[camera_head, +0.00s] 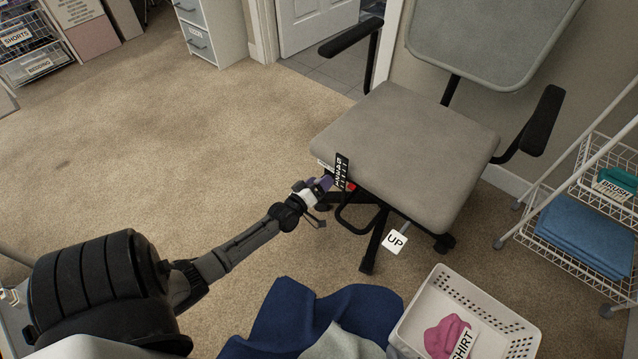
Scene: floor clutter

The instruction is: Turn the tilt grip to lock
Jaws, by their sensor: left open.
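A grey office chair (400,140) stands right of centre. Under the left front edge of its seat, a black label strip (342,170) with white lettering hangs, partly covered by my gripper. A small red part (350,187) shows just right of it. My left gripper (323,186) is at the seat's left underside, right by the strip. It is open. A purple patch shows at its fingertips; I cannot tell whether it belongs to the grip or the gripper, nor whether they touch. The tilt grip's position is hidden. My right gripper is not in view.
A tag reading UP (395,241) hangs below the seat. A white basket (490,310) with pink cloth stands at the front right, beside blue cloth (300,315). A white wire rack (590,200) is at right. The carpet at left is clear.

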